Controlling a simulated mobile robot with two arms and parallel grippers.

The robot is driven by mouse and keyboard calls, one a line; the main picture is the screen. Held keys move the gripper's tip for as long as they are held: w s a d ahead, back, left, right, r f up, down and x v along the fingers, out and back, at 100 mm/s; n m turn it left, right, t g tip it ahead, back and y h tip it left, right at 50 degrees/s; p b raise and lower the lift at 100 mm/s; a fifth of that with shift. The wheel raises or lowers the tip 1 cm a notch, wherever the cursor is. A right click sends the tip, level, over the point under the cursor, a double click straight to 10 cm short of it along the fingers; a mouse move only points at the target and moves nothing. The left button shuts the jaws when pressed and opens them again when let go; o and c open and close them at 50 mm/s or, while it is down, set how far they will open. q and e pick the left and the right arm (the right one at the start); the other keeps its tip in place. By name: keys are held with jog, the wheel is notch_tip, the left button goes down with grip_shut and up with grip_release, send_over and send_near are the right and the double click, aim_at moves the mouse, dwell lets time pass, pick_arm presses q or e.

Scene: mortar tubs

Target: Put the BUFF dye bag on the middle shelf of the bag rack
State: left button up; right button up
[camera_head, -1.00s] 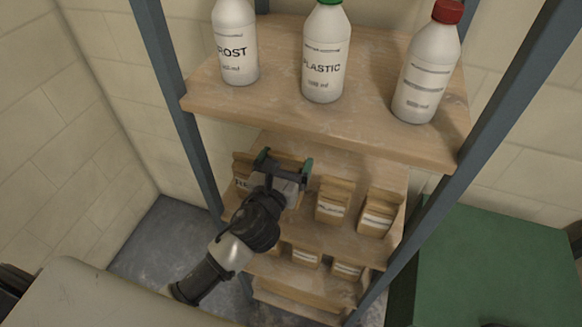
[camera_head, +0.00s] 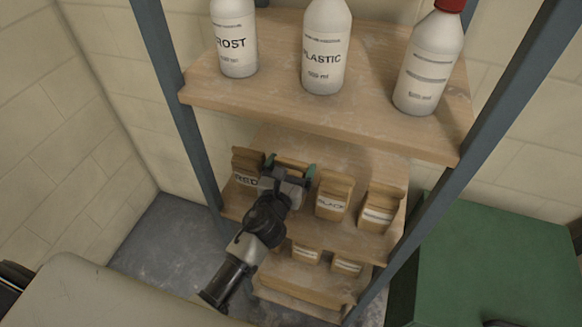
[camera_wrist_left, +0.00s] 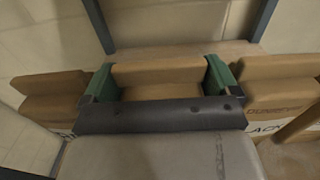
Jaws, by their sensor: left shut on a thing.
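My left gripper (camera_head: 290,168) is shut on a brown paper dye bag (camera_head: 291,162) at the middle shelf (camera_head: 342,229) of the bag rack. In the left wrist view, the green fingers (camera_wrist_left: 160,78) stand on either side of the folded bag (camera_wrist_left: 158,73). Its label is hidden, so I cannot read BUFF on it. It is between the RED bag (camera_head: 246,166) on the left and the bag labelled BLACK (camera_head: 333,196) on the right. I cannot tell whether its base touches the shelf. My right gripper is not in view.
Another labelled bag (camera_head: 380,208) stands at the right end of the middle shelf. The upper shelf (camera_head: 300,115) with three bottles overhangs from above. Blue-grey posts (camera_head: 185,125) frame the rack. More bags (camera_head: 347,266) stand on the shelf below. A green box (camera_head: 500,265) is at right.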

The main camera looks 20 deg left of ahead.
pick_arm(q)
jog(key=shift+r, duration=0.15)
jog(key=o, duration=1.6)
jog(key=shift+f, duration=0.2)
jog(key=shift+s+r, duration=0.1)
jog(key=shift+s, duration=0.1)
jog(key=shift+s+a+b, duration=0.15)
jog(key=shift+s+b, duration=0.55)
jog(key=shift+s, duration=2.25)
jog(key=shift+s+a+b, duration=0.1)
jog(key=shift+s+b, duration=0.6)
jog(key=shift+s, duration=2.25)
